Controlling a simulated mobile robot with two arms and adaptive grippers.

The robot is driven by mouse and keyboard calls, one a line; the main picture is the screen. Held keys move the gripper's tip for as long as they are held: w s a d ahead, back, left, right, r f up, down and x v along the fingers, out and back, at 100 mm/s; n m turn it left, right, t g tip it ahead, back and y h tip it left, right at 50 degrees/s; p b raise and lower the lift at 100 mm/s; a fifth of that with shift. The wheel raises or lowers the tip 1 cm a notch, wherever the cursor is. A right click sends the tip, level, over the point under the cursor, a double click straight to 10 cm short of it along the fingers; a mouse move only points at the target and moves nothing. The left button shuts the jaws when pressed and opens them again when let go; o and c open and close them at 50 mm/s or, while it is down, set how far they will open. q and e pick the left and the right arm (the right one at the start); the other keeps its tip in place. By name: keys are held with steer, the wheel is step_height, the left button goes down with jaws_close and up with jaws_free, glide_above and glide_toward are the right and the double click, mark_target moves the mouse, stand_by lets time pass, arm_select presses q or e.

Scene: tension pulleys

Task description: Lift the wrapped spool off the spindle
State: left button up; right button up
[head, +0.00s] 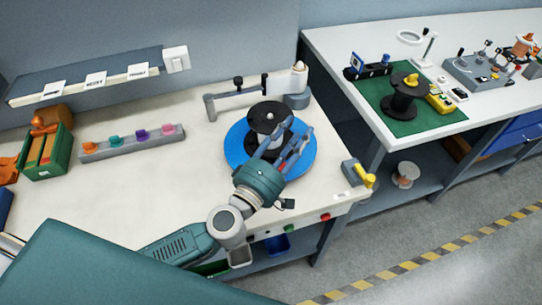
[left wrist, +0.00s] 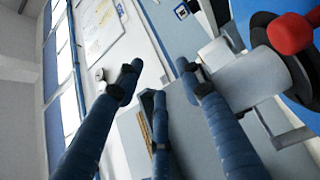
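A spool with black flanges (head: 266,115) stands on a round blue disc (head: 235,141) on the near workbench. In the left wrist view, a black flange (left wrist: 303,72), a pale grey cylinder (left wrist: 250,77) and a red knob (left wrist: 292,33) show at the right edge. My left gripper (head: 286,140) is over the blue disc at the spool's right side and partly covers its lower part. Its blue fingers (left wrist: 160,80) are spread with nothing between them. The right finger overlaps the pale cylinder in view; I cannot tell if they touch. The spindle is not clearly visible. My right gripper is not in view.
A grey arm fixture (head: 240,97) stands behind the disc. A grey rack with coloured pieces (head: 130,145) and a green bin (head: 45,155) are at left. A yellow-handled block (head: 358,174) is at the bench's right corner. Another black spool (head: 402,97) stands on the right-hand bench.

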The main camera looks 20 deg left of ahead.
mark_target(291, 112)
arm_select(q)
steer(key=a+f+n+y, duration=0.4)
steer(key=a, duration=0.1)
steer(key=shift+h, duration=0.3)
steer(key=w, duration=0.3)
steer(key=w+d, duration=0.1)
steer(key=w, duration=0.2)
steer(key=w+p, duration=0.1)
steer(key=w, duration=0.2)
steer(key=shift+w+d+r, duration=0.15)
steer(key=shift+w+r, duration=0.05)
steer(key=shift+r, duration=0.05)
steer(key=shift+c, duration=0.3)
jaws_close()
steer(key=shift+r, duration=0.2)
